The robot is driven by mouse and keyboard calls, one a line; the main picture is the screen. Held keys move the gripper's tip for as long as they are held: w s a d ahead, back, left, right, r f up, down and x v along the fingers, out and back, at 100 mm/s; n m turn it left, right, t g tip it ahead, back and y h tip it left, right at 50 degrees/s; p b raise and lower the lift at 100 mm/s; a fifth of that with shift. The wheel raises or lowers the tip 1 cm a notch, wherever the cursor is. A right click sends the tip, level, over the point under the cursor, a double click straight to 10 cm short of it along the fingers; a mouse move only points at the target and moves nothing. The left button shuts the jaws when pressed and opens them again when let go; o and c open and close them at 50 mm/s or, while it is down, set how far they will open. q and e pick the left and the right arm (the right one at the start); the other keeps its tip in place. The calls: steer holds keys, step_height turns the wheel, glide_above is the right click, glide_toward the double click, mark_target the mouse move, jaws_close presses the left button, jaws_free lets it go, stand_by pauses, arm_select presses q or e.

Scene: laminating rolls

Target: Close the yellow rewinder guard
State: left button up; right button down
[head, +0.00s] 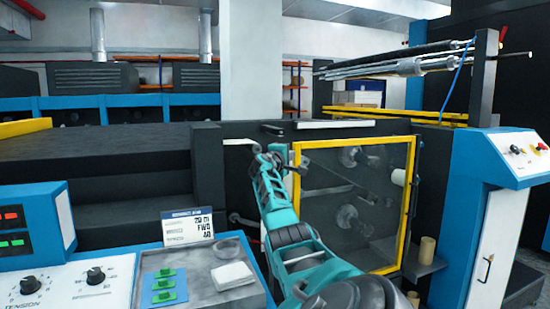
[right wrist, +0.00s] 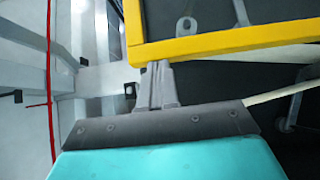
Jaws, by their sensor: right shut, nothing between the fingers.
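The yellow rewinder guard (head: 352,142) is a yellow frame with a see-through pane, upright in front of the dark rewinder. Rolls and shafts show through the pane. I cannot tell from this angle how far it stands from the machine face. My right gripper (head: 304,165) is at the guard's upper left corner, its fingers shut and empty. In the right wrist view, the shut fingers (right wrist: 157,80) are right beside a corner of the yellow frame (right wrist: 225,42); contact is unclear. My left gripper is not in view.
A control panel with knobs (head: 75,285) and a grey tray (head: 200,290) stand at front left. A blue and white cabinet (head: 495,225) stands right of the guard. Metal rollers (head: 395,65) are above it. A tan core (head: 427,250) is beside the guard's lower right.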

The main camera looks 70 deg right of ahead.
steer(key=shift+s+r, duration=0.2)
steer(key=shift+s, duration=0.05)
steer(key=shift+s+d+r, duration=0.1)
stand_by(0.5)
